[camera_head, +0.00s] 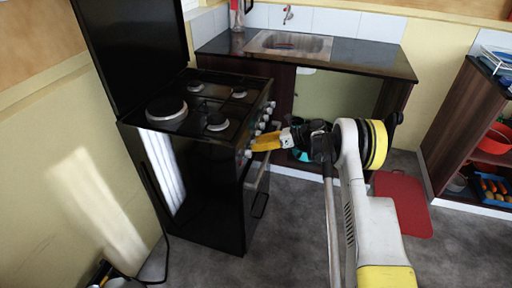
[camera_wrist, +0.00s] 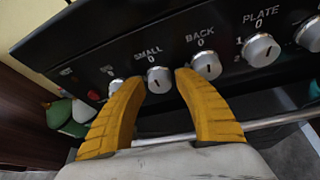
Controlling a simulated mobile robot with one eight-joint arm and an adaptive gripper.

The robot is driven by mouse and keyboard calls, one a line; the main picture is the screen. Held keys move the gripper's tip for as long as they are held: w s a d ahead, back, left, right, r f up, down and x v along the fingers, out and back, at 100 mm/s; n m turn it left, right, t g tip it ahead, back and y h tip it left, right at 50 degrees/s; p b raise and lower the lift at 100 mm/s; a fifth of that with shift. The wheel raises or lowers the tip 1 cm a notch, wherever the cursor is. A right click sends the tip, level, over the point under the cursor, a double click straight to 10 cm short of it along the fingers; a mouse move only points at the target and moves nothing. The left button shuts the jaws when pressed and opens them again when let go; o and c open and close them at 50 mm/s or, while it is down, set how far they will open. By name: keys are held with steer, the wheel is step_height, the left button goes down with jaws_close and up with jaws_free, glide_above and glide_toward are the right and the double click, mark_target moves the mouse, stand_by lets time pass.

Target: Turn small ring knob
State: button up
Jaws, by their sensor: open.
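The small ring knob (camera_wrist: 158,80) is a silver knob under the label "SMALL 0" on the black stove panel, its dark pointer mark roughly upright. My gripper (camera_wrist: 159,77) is open, with one yellow finger on each side of this knob in the wrist view. The right fingertip overlaps the edge of the BACK knob (camera_wrist: 207,66). I cannot tell whether either finger touches the small ring knob. In the head view my gripper (camera_head: 254,146) is at the stove's (camera_head: 195,190) knob row, and its fingers hide part of that row.
The PLATE knob (camera_wrist: 262,50) is further right, and another knob (camera_wrist: 115,86) is left of the small one. An oven handle bar (camera_wrist: 275,119) runs below the panel. A sink counter (camera_head: 360,58) stands behind, and a red mat (camera_head: 404,203) lies on the floor.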

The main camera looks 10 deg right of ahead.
steer(key=shift+w+a, duration=0.1)
steer(key=shift+a, duration=0.05)
jaws_close()
